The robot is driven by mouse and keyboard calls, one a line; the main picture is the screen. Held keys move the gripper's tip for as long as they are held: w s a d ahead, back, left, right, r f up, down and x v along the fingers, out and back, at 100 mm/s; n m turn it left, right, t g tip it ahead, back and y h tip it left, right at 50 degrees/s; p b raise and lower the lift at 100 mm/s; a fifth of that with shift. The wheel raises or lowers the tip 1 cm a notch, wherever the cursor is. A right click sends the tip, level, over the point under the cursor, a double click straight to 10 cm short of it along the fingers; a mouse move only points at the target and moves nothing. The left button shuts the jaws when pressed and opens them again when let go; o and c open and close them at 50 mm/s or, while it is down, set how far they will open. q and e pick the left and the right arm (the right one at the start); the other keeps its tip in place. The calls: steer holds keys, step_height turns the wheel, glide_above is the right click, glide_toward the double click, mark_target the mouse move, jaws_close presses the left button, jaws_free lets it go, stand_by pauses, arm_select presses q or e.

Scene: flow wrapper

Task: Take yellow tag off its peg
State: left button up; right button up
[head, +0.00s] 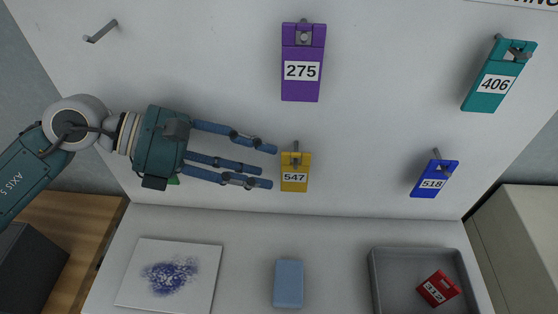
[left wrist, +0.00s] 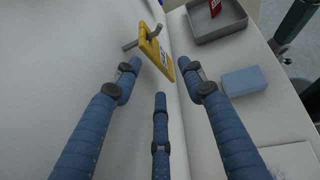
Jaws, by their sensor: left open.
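The yellow tag (head: 294,178), marked 547, hangs on a grey peg (head: 296,148) on the white upright board in the head view. In the left wrist view the yellow tag (left wrist: 157,57) shows at the top middle, with its peg (left wrist: 143,42) sticking out through it. My left gripper (head: 268,167) comes in from the left, its blue fingers spread open and empty. Its fingertips are just left of the tag and point at it. In the left wrist view the fingers (left wrist: 162,85) lie on either side below the tag, apart from it. My right gripper is not in view.
Purple tag 275 (head: 302,85), teal tag 406 (head: 486,92) and blue tag 518 (head: 433,182) hang on other pegs. An empty peg (head: 101,31) is upper left. Below lie a stained white sheet (head: 205,260), a blue block (head: 288,284) and a grey tray (head: 385,258) holding a red tag (head: 438,288).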

mark_target(286, 189)
arm_select(q)
steer(key=p+x, duration=0.1)
steer(key=x, duration=0.4)
steer(key=shift+w+d+p, duration=0.1)
steer(key=shift+d+p, duration=0.15)
steer(key=shift+p, duration=0.1)
steer(key=shift+w+d+f, duration=0.1)
steer(key=shift+d+f, duration=0.3)
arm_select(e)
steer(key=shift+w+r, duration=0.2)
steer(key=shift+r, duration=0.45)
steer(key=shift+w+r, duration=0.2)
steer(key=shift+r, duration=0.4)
arm_select(q)
jaws_close()
steer(key=shift+r, duration=0.5)
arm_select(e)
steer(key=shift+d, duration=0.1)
arm_select(q)
steer(key=s+b, duration=0.1)
steer(key=s, duration=0.8)
steer(key=shift+b, duration=0.4)
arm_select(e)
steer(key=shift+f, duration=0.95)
